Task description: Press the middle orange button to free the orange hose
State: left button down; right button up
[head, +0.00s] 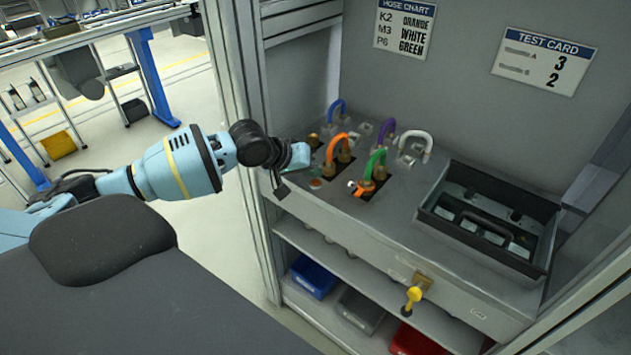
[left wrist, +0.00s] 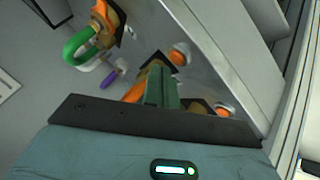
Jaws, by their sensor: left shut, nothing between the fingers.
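The orange hose (head: 338,140) arches between brass fittings on the grey panel; part of it shows in the left wrist view (left wrist: 132,93). My left gripper (head: 313,180) is low over the panel, just left of the orange hose. Its fingers are shut and empty, and their dark green tips show in the left wrist view (left wrist: 160,76). There, an orange button (left wrist: 180,54) sits beside the middle fitting, close to the fingertips; I cannot tell whether they touch. Another orange button (left wrist: 222,109) lies by the fitting partly hidden behind the gripper. My right gripper is out of view.
Green (head: 375,160), purple (head: 386,130), white (head: 418,137) and blue (head: 337,107) hoses stand close by. A dark tray (head: 440,222) is to the right. A yellow knob (head: 413,295) sticks out of the front. Bins (head: 312,275) stand on the shelf below.

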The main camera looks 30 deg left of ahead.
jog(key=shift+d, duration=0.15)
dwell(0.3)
pick_arm(q)
jog(key=shift+f, duration=0.1)
jog(key=shift+f, duration=0.25)
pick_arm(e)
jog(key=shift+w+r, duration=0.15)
pick_arm(q)
jog(key=shift+f, duration=0.25)
jog(key=shift+f, duration=0.35)
dwell(0.7)
